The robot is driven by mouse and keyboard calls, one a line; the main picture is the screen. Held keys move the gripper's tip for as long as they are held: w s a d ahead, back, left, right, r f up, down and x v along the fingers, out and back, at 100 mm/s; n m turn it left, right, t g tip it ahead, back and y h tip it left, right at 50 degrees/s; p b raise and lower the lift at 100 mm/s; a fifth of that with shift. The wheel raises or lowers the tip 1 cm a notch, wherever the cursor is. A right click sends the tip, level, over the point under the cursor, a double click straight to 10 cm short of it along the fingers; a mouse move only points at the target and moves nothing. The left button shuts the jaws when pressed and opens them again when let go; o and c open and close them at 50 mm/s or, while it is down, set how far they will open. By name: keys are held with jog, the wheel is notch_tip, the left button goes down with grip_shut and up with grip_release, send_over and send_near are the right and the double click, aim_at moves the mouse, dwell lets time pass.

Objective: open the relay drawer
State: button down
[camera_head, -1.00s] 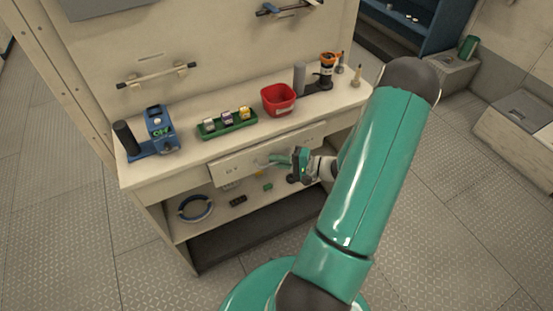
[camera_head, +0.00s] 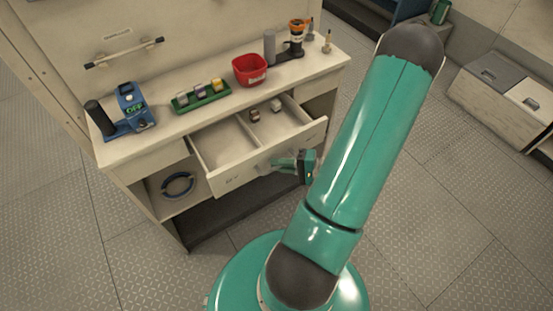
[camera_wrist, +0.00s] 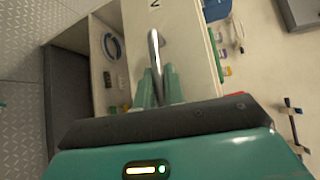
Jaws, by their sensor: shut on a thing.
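The relay drawer (camera_head: 232,178) is pulled well out of the white bench, and its divided inside shows from above. Two small relay-like blocks lie in its right compartment, a reddish-brown one (camera_head: 255,115) and a pale one (camera_head: 276,105). The left compartment looks empty. My gripper (camera_head: 268,166) is at the drawer front, shut on the metal bar handle. In the wrist view my gripper's green fingers (camera_wrist: 158,88) close around the lower part of the handle (camera_wrist: 154,48). My fingers partly hide the handle.
On the bench top stand a blue device (camera_head: 132,105), a green tray (camera_head: 203,97) with small blocks, a red bin (camera_head: 250,70) and an orange-topped item (camera_head: 297,38). A dark blue ring (camera_head: 178,185) lies on the shelf below. Open floor (camera_head: 420,210) lies to the right.

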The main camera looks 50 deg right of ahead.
jog(key=shift+s+a, duration=0.15)
jog(key=shift+s, duration=0.1)
jog(key=c, duration=1.8)
grip_release()
jog(key=shift+o, duration=0.2)
jog(key=v, duration=1.3)
jog(key=shift+s+d, duration=0.25)
jog(key=shift+s, duration=0.05)
jog(key=shift+r, duration=0.2)
